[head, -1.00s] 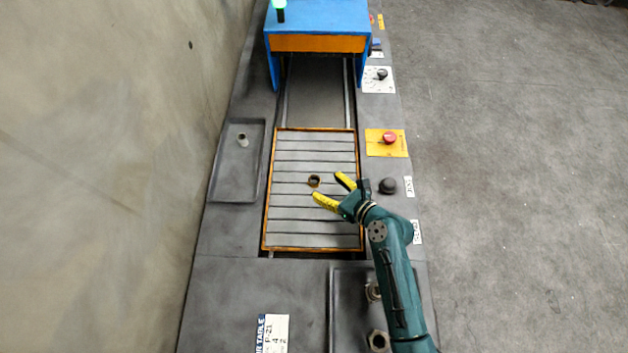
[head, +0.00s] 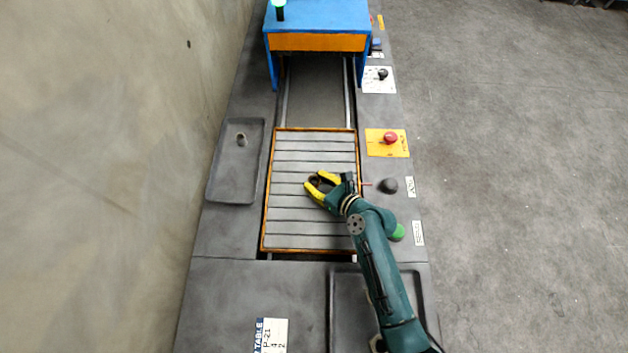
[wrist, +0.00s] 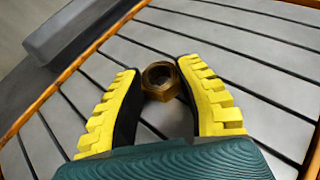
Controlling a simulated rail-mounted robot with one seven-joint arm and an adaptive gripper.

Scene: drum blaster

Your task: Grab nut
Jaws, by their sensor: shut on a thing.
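The brassy hexagonal nut (wrist: 166,94) lies between the yellow fingertips of my gripper (wrist: 160,83) in the wrist view, with its hole facing up. My gripper (head: 313,180) is shut on the nut, low over the slatted grey table (head: 300,227) with an orange rim. In the head view the nut is mostly hidden by the fingers. The nut appears still on or very close to the slats.
A blue gantry (head: 318,17) spans the rails behind the table. A left tray (head: 226,185) holds a small metal piece (head: 241,139). Along the right side are a red button (head: 390,138), a black knob (head: 388,185) and a green button (head: 398,232). My arm covers part of the front-right tray (head: 345,312).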

